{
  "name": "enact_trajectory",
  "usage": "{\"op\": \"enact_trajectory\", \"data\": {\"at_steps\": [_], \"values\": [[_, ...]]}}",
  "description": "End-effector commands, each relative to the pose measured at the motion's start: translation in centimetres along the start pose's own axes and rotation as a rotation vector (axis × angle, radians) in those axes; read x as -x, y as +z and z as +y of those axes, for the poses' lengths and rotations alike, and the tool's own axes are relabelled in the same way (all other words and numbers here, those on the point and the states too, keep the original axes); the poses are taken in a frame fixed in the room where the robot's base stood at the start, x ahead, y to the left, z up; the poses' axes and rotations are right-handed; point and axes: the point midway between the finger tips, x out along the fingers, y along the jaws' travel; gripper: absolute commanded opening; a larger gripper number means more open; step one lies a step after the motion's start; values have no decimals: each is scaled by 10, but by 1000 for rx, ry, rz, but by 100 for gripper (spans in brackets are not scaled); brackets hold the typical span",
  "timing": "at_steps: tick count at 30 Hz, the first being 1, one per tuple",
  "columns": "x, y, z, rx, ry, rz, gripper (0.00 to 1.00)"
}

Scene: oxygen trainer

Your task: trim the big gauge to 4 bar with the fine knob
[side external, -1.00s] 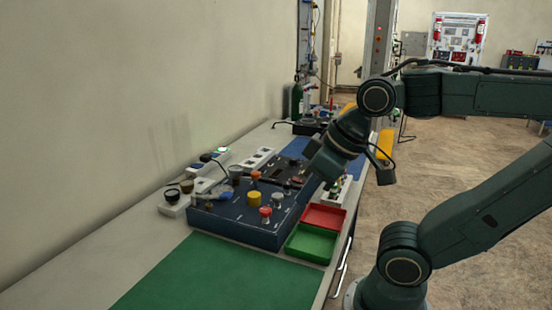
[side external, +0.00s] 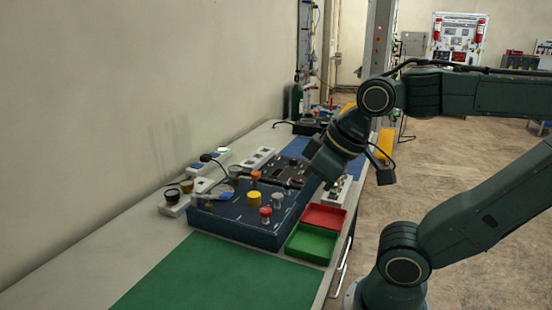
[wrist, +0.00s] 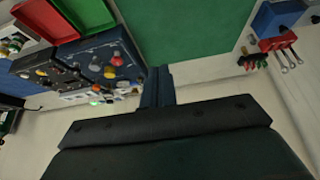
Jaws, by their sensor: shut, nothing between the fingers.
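The dark blue control panel (side external: 240,228) lies on the bench with a yellow knob (side external: 253,199), a red knob (side external: 265,212), an orange-topped knob (side external: 255,176) and a silver knob (side external: 278,200). It also shows at the upper left of the wrist view (wrist: 128,72). I cannot tell which knob is the fine one, nor pick out the big gauge or its reading. My gripper (wrist: 157,70) is shut and empty, its fingers side by side in the wrist view. In the side view, my wrist hangs over the panel's right rear; the fingertips are not clear there.
A red tray (side external: 324,206) and a green tray (side external: 289,246) sit right of the panel. A bare green mat (side external: 200,280) lies in front. White blocks with dark round fittings (side external: 172,196) stand left. A blue bin (wrist: 278,16) and red-handled tools (wrist: 277,43) show in the wrist view.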

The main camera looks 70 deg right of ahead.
Motion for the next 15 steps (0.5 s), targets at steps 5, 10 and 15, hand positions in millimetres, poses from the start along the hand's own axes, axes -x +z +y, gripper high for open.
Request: {"op": "enact_trajectory", "data": {"at_steps": [5,10,15], "values": [[0,-1,0,-1,1,-1,24],[0,-8,4,-8,11,-19,53],[-2,-27,16,-28,33,-63,53]]}}
